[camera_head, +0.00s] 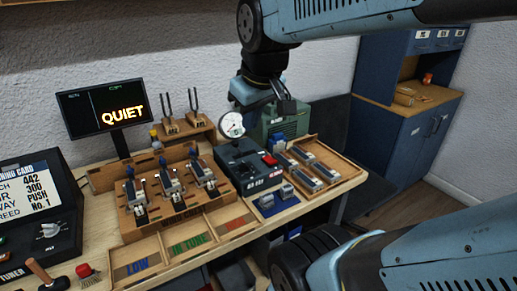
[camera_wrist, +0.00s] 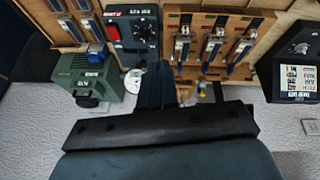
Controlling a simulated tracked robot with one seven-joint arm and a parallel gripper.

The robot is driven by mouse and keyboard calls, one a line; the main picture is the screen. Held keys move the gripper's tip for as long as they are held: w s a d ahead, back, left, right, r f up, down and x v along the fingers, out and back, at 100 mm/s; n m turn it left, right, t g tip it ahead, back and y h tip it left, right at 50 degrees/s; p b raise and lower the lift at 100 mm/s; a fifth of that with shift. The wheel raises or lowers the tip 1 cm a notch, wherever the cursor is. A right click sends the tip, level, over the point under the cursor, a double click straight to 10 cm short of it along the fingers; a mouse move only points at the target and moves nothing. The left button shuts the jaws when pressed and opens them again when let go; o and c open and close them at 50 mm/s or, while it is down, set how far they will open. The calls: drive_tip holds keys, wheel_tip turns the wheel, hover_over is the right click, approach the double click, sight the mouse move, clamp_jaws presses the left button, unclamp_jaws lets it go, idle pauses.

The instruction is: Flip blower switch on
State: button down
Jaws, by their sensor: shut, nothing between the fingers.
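A dark grey box (camera_head: 240,172) with a round white gauge (camera_head: 232,125) stands at the middle of the bench. A red switch (camera_head: 270,159) sits on its top; it also shows in the wrist view (camera_wrist: 113,33). I cannot tell its position or read its label. A green box (camera_head: 288,122) stands behind it; in the wrist view (camera_wrist: 85,75) a blue part shows at its edge. My gripper (camera_head: 287,105) is shut and empty, in front of the green box in the head view and apart from the red switch. Its dark fingers point at the bench in the wrist view (camera_wrist: 152,88).
A wooden rack (camera_head: 165,222) with several metal reed holders stands left of the grey box. A wooden tray (camera_head: 345,168) with several reeds lies right. Two tuning forks (camera_head: 181,112) stand behind. A screen (camera_head: 102,108) reads QUIET. A tuner (camera_head: 35,235) stands at far left.

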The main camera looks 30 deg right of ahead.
drive_tip(key=w+d+f+n+g, duration=0.2)
drive_tip(key=w+d+n+g, duration=0.1)
drive_tip(key=w+d+n, duration=0.5)
drive_tip(key=n+g, duration=0.3)
drive_tip(key=n, duration=0.5)
hover_over(272, 161)
drive_tip(key=w, duration=0.2)
wheel_tip(272, 161, down, 6)
drive_tip(key=shift+f, duration=0.15)
drive_tip(key=shift+d, duration=0.1)
drive_tip(key=shift+f, duration=0.1)
drive_tip(key=f, duration=0.4)
drive_tip(key=s+f, duration=0.1)
drive_tip(key=f, duration=0.8)
drive_tip(key=shift+s+f, duration=0.35)
drive_tip(key=shift+s+f, duration=0.1)
drive_tip(key=shift+f, duration=0.1)
drive_tip(key=shift+w+r, duration=0.1)
drive_tip(key=shift+w, duration=0.1)
